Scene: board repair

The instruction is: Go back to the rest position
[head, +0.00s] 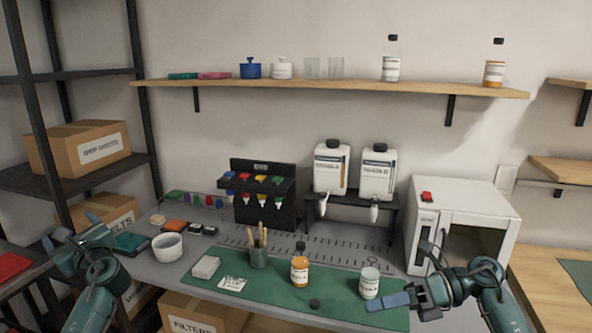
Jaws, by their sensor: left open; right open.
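My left gripper (71,231) is at the lower left, raised over the left end of the bench, with its fingers apart and nothing between them. My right gripper (405,292) is at the lower right, by the right front end of the green mat (215,292). It is open and appears empty. The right gripper's finger is close to a white-labelled jar (369,283) on the mat; I cannot tell whether they touch. An orange bottle with a dark cap (300,268) stands upright on the mat, left of the jar.
A brush cup (259,256), a white block (206,267) and a label card (232,284) are on the mat. A white bowl (168,247) stands left of it. A white oven-like box (460,226) stands at the right, behind my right arm. A dark shelf rack (28,80) bounds the left.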

